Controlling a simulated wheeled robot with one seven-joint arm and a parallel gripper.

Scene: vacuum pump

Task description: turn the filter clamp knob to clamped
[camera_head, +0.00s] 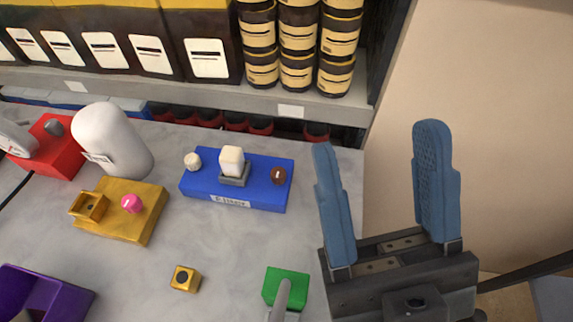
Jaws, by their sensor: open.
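No knob carries a readable label naming it the filter clamp knob. A round pink knob (131,203) sits on a gold base (118,226), beside a tilted white rounded cylinder (108,135). A blue box (207,184) bears a white round knob (192,161), a white block on a grey mount (232,161) and a brown knob (278,175) with a light mark. My gripper (378,140) is at the right, its blue fingers wide apart and empty. It is right of the blue box and well away from the pink knob.
A green block with a grey lever (286,285) is near the front edge, left of my gripper. A small gold cube (186,279), a purple bin (55,293) and a red device (55,150) stand on the grey table. A stocked shelf (200,92) runs behind. Mid-table is mostly clear.

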